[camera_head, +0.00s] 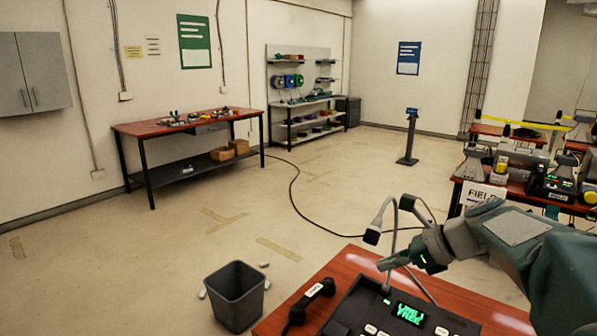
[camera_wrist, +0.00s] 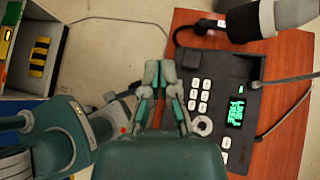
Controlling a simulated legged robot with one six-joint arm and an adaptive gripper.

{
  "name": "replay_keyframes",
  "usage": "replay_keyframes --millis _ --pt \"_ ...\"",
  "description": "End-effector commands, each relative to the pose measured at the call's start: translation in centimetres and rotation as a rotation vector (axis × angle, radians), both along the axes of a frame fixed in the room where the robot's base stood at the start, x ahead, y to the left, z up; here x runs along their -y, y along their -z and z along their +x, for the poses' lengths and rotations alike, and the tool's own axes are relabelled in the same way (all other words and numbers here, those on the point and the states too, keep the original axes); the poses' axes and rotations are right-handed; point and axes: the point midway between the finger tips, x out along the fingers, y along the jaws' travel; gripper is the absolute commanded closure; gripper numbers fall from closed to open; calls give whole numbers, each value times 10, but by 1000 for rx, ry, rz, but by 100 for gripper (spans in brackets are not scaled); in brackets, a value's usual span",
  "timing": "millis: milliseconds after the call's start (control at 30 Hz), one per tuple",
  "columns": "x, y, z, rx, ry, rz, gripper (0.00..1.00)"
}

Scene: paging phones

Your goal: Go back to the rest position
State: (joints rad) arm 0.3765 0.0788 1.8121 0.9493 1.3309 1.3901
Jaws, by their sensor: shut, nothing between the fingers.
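My gripper (camera_head: 388,263) is shut and empty, held in the air above the back part of the paging phone. The phone's black base (camera_head: 350,309) has pale keys and a green-lit display (camera_head: 410,314); it lies on a red-brown table (camera_head: 340,267). The black handset (camera_head: 311,302) lies left of the base, apart from my gripper. In the wrist view my closed fingertips (camera_wrist: 159,72) show left of the phone base (camera_wrist: 228,75), with its keypad and display (camera_wrist: 236,110) in sight. My arm hides part of the table's right side.
Thin bent stalks (camera_head: 380,215) with dark heads rise close to my gripper. A grey bin (camera_head: 238,297) stands on the floor left of the table. Another desk (camera_head: 470,190) with devices and a sign is at the right. Open floor lies at the left and middle, crossed by a black cable.

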Motion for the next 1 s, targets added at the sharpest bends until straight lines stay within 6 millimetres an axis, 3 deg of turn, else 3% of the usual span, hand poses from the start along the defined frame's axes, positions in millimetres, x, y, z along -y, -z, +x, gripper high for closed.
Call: replay_keyframes --millis 100,300,600,800,1000 --pt "-21 5 -41 148 -191 -226 100" --pt "-35 22 -107 393 -567 -596 100" --pt "-30 51 -190 730 -1228 -1106 100" --pt "-20 66 -218 862 -1583 -1329 100" --pt "-16 69 -223 886 -1674 -1379 100"
